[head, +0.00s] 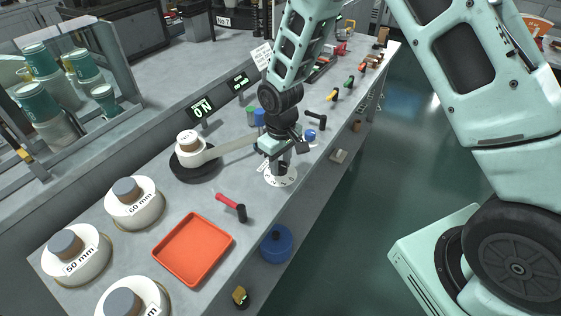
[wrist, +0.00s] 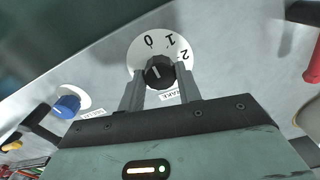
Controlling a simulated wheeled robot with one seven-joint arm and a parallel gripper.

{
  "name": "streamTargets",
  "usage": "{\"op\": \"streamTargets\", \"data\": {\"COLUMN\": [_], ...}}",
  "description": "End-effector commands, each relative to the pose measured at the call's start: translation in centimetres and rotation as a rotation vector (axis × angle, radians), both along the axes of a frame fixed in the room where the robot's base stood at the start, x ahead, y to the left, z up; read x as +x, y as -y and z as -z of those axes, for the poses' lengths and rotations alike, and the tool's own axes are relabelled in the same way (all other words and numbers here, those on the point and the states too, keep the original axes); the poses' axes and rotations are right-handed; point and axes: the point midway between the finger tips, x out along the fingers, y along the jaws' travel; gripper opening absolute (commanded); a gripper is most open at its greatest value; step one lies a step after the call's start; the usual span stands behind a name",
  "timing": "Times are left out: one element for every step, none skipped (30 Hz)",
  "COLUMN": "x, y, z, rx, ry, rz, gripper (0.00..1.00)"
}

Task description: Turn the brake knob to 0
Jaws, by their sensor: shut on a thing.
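The brake knob (wrist: 160,72) is black and round with a short white mark. It sits on a white dial (wrist: 138,58) printed 0, 1 and 2, with a partly covered BRAKE label beside it. The mark leans up and slightly left, roughly toward the 0; its exact setting is hard to tell. My gripper (wrist: 160,80) is shut on the knob, one finger on each side. In the head view my gripper (head: 281,165) reaches down onto the dial (head: 281,178) at the bench's front edge, and it mostly hides the knob.
A blue knob (wrist: 67,106) is left of the dial in the wrist view. A red-handled lever (head: 232,206) and an orange tray (head: 193,248) lie nearer on the bench. A pan-like black disc (head: 195,170) with a pale arm stands behind.

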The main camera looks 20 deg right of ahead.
Motion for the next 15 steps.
{"op": "streamTargets", "data": {"x": [0.04,0.03,0.04,0.03,0.03,0.04,0.04,0.04,0.04,0.04,0.04,0.04,0.04,0.04,0.04], "y": [-0.02,-0.03,-0.02,-0.03,-0.03,-0.02,-0.02,-0.02,-0.02,-0.02,-0.02,-0.02,-0.02,-0.02,-0.02], "z": [-0.06,-0.07,-0.07,-0.06,-0.06,-0.06,-0.06,-0.06,-0.06,-0.06,-0.06,-0.06,-0.07,-0.07,-0.06], "rx": [0.000,0.000,0.000,0.000,0.000,0.000,0.000,0.000,0.000,0.000,0.000,0.000,0.000,0.000,0.000], "ry": [0.001,0.001,0.001,0.001,0.001,0.001,0.001,0.001,0.001,0.001,0.001,0.001,0.001,0.001,0.001], "rz": [-0.006,-0.007,-0.008,-0.009,-0.009,-0.009,-0.009,-0.009,-0.009,-0.009,-0.009,-0.009,-0.009,-0.009,-0.008], "gripper": [0.11,0.11,0.11,0.11,0.11,0.11,0.11,0.11,0.11,0.11,0.11,0.11,0.42,0.51,0.56]}}
